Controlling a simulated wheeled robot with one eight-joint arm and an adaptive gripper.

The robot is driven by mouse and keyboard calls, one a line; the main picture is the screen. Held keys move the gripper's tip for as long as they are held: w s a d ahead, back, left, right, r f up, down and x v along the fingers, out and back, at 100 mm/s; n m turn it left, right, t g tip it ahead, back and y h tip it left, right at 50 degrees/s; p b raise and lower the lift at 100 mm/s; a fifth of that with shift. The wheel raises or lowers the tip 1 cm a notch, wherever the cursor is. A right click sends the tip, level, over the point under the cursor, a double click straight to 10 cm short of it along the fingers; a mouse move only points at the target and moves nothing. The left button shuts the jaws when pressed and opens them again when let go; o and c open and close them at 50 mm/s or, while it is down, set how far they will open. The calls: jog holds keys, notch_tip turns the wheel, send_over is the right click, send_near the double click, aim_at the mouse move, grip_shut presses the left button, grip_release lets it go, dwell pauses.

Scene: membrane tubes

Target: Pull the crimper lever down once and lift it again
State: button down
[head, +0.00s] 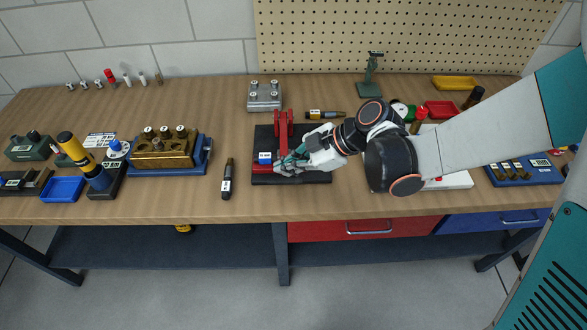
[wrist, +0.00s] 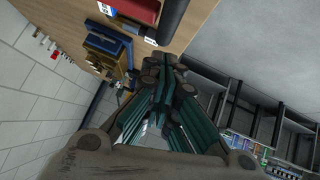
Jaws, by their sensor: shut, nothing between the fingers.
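The crimper has a dark base plate (head: 318,177) near the middle of the bench, with red upright parts (head: 283,125) at its back. I cannot tell for sure which red part is the lever. A red piece with a blue-and-white part (head: 264,157) sits at its front left. My gripper (head: 284,164) is over the front of the crimper, close beside the red parts, and hides some of them. In the wrist view my gripper (wrist: 165,65) is shut and empty. A red crimper part (wrist: 140,10) and a black bar (wrist: 174,20) show just beyond the fingertips; contact is unclear.
A black marker-like tool (head: 227,180) lies left of the crimper. A brass block on a blue tray (head: 208,158) is farther left. A grey metal block (head: 264,97) stands behind, and another dark tool (head: 325,114) lies behind right. Bench wood between them is clear.

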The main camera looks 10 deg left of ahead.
jog(key=p+v, duration=0.2)
jog(key=v, duration=0.8)
jog(key=shift+r, duration=0.35)
jog(key=shift+w, duration=0.1)
